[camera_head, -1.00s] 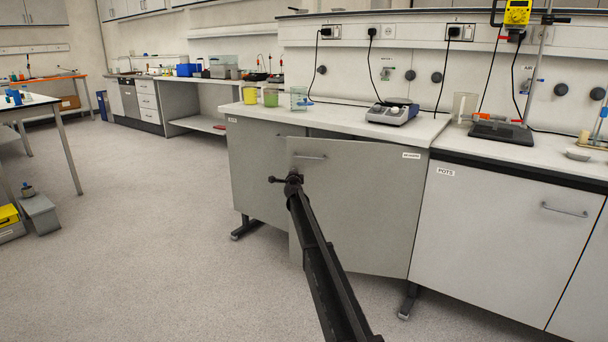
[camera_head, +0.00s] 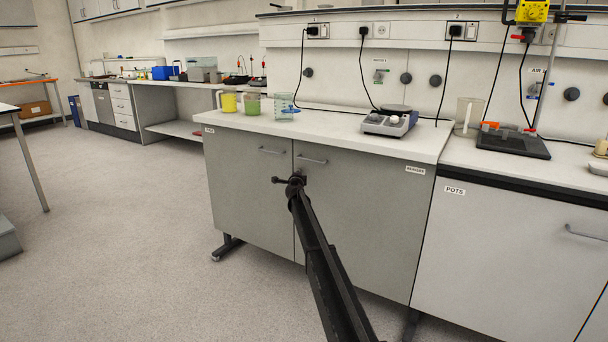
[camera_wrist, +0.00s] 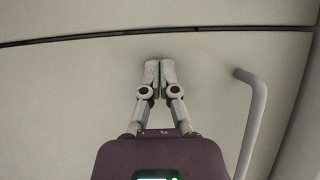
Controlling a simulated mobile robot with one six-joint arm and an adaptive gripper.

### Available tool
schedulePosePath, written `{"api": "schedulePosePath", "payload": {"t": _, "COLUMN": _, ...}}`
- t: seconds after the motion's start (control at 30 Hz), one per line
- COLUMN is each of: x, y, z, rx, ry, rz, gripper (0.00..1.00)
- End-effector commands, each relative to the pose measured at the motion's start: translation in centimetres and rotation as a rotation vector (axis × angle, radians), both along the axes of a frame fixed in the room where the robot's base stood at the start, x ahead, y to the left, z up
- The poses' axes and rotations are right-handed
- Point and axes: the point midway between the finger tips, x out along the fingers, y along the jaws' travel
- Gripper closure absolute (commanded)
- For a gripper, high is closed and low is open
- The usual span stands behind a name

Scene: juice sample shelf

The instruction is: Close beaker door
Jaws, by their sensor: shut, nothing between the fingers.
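The beaker door (camera_head: 362,220) is the grey cabinet door with a label at its upper right, below the worktop. In the head view it sits flush, or nearly flush, beside the left cabinet door (camera_head: 248,190). Its bar handle (camera_head: 312,160) is near its upper left corner. My gripper (camera_wrist: 160,66) is shut and empty in the wrist view, with its fingertips at the door's surface; I cannot tell if they touch. The handle also shows right of the fingers in the wrist view (camera_wrist: 252,118). In the head view my arm hides part of the door's left side.
On the worktop (camera_head: 330,127) stand a yellow beaker (camera_head: 228,103), a green beaker (camera_head: 253,104), a clear beaker and a hotplate (camera_head: 390,121). The POTS cabinet (camera_head: 500,240) adjoins on the right. The floor (camera_head: 130,220) at left is clear.

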Motion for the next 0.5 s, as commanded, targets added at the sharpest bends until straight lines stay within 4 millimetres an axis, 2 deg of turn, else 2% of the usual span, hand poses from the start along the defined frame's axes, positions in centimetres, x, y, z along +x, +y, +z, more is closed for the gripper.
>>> {"api": "schedulePosePath", "payload": {"t": 0.17, "x": 0.4, "y": -0.1, "z": 0.0, "rx": -0.002, "ry": 0.000, "rz": 0.004, "gripper": 1.00}}
{"api": "schedulePosePath", "payload": {"t": 0.5, "x": 1.3, "y": -1.8, "z": 0.1, "rx": -0.003, "ry": -0.001, "rz": -0.010, "gripper": 1.00}}
